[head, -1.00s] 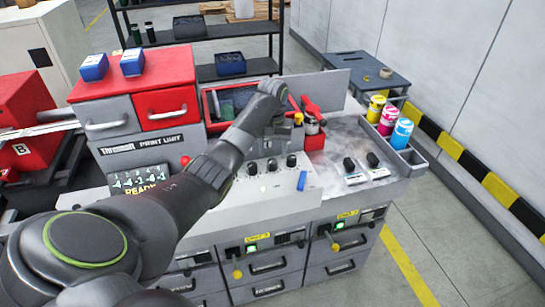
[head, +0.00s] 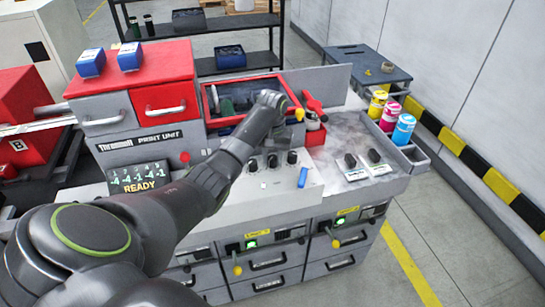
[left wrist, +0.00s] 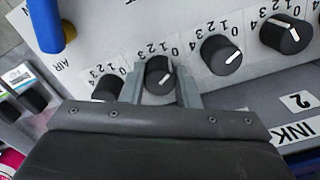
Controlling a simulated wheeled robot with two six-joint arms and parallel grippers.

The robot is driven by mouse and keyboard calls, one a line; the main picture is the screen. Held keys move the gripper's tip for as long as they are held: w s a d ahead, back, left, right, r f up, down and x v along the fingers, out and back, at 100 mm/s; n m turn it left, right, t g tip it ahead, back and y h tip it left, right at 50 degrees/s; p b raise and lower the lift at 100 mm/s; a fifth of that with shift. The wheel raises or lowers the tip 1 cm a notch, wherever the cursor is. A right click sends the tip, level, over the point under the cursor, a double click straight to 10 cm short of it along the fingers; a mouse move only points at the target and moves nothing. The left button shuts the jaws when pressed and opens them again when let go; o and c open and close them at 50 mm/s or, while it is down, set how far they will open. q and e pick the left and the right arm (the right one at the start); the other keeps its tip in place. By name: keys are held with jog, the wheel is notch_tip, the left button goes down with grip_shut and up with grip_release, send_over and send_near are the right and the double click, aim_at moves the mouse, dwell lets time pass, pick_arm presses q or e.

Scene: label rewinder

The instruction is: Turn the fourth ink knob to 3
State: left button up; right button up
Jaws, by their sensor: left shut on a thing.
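A row of black ink knobs, each with a white pointer line and a printed scale, runs along the sloped panel. In the left wrist view my left gripper (left wrist: 160,88) is shut on one knob (left wrist: 158,75), a finger on each side of it. Its pointer line shows at the right of its cap; the exact setting is not clear. One knob (left wrist: 107,88) lies left of the gripper. Others (left wrist: 222,54) stand to its right. In the head view some knobs (head: 292,157) show beside my left arm, which hides part of the row. My right gripper is not in view.
A blue lever (head: 303,177), labelled AIR, stands beside the row and also shows in the left wrist view (left wrist: 45,25). The display (head: 139,178) reads READY. More black knobs (head: 350,160) and ink bottles (head: 403,128) are to the right. A red-framed window (head: 240,100) is behind.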

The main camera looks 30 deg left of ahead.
pick_arm(q)
jog(key=shift+n, duration=0.3)
jog(key=n, duration=1.2)
jog(key=shift+w+n, duration=0.1)
jog(key=shift+n, duration=0.2)
dwell(0.4)
jog(key=o, duration=1)
jog(key=shift+c, duration=0.2)
